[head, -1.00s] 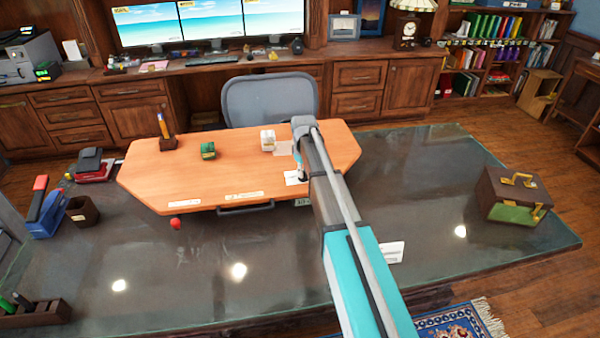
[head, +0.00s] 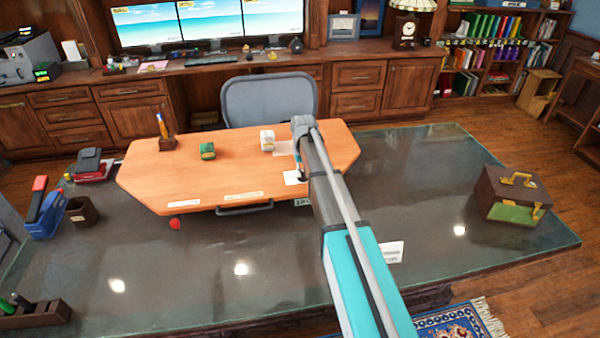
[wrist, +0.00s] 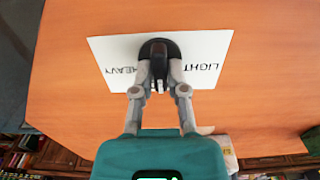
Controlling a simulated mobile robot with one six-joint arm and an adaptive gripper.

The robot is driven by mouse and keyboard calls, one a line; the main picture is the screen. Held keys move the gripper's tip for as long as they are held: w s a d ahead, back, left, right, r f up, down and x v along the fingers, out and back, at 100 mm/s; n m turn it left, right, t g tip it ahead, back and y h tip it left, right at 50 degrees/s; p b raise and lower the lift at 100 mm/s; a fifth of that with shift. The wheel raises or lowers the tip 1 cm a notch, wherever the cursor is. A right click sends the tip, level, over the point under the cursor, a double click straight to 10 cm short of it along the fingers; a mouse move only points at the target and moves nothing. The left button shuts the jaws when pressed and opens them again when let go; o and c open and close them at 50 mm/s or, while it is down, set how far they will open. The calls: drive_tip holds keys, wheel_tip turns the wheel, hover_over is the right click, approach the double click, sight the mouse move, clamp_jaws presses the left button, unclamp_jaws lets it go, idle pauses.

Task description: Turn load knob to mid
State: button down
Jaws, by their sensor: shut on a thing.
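The load knob (wrist: 157,50) is a dark round knob on a white card in the wrist view. The card (wrist: 108,50) carries the words HEAVY to the left of the knob and LIGHT to its right, both upside down or slanted. My gripper (wrist: 160,80) is shut on the knob, one finger on each side. Part of the knob is hidden between the fingers. In the head view the card (head: 292,178) shows as a small white patch on the orange wooden board, and my arm hides most of the gripper there.
The orange board (head: 220,175) lies on the dark glass-topped desk (head: 450,190). A green item (head: 207,151), a white item (head: 267,140) and a pen holder (head: 167,143) stand on it. A brown case (head: 515,195) stands at the right. A grey chair (head: 268,98) is behind the board.

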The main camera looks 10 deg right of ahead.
drive_tip(key=shift+s, duration=0.2)
drive_tip(key=c, duration=0.7)
unclamp_jaws()
drive_tip(key=shift+o, duration=0.2)
drive_tip(key=shift+w, duration=0.1)
drive_tip(key=s+a+r+p, duration=0.1)
drive_tip(key=s, duration=2.8)
drive_tip(key=shift+r, duration=0.1)
